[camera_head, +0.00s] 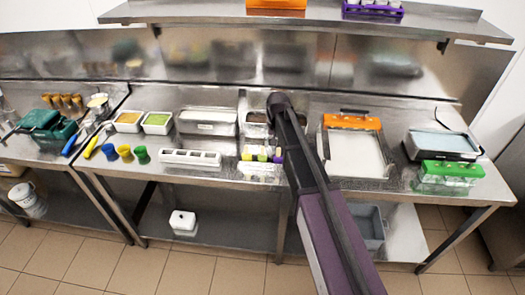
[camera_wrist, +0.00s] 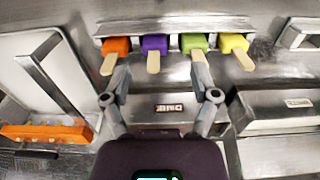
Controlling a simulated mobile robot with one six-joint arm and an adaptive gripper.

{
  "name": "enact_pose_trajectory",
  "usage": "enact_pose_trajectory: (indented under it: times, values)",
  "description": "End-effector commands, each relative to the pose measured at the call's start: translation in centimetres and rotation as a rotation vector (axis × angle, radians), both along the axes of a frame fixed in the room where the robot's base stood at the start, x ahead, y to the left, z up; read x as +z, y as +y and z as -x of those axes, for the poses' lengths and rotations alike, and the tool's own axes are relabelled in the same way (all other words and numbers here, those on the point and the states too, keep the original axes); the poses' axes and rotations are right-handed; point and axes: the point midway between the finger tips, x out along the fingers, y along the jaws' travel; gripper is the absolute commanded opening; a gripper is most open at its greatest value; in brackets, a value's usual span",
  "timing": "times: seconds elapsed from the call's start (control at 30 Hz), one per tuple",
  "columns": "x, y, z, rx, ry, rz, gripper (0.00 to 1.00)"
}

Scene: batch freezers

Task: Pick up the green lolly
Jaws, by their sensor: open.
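The green lolly (camera_wrist: 194,41) is in a row of lollies in a pale holder, between the purple lolly (camera_wrist: 154,43) and the yellow lolly (camera_wrist: 233,43). Its wooden stick points toward my gripper (camera_wrist: 160,72). My gripper is open and empty; its right finger in the wrist view appears close to the green lolly's stick, and I cannot tell whether they touch. In the head view the green lolly (camera_head: 262,154) stands at the counter's front, left of my arm. My gripper's fingers are not clearly visible there.
An orange lolly (camera_wrist: 117,46) stands at the row's left end in the wrist view. A white mould (camera_head: 190,158) is left of the row. A tray with an orange block (camera_head: 352,122) and a green holder (camera_head: 452,170) are to the right. A shelf (camera_head: 210,12) hangs above.

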Motion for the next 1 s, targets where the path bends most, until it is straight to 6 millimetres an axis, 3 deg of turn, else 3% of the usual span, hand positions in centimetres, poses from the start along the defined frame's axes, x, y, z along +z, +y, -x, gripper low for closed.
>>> enact_pose_trajectory:
  times: [0.03, 0.1, 0.3, 0.77, 1.0]
  values:
    - [1.6, 1.4, -1.5, 0.001, 0.0, 0.0, 0.77]
    - [2.4, 2.8, -2.4, -0.001, 0.0, 0.0, 0.77]
    - [3.5, 5.0, -3.8, -0.005, 0.0, 0.0, 0.77]
    - [3.4, 5.4, -3.9, -0.005, 0.0, 0.0, 0.77]
    - [2.4, 5.4, -3.9, -0.005, 0.0, 0.0, 0.77]
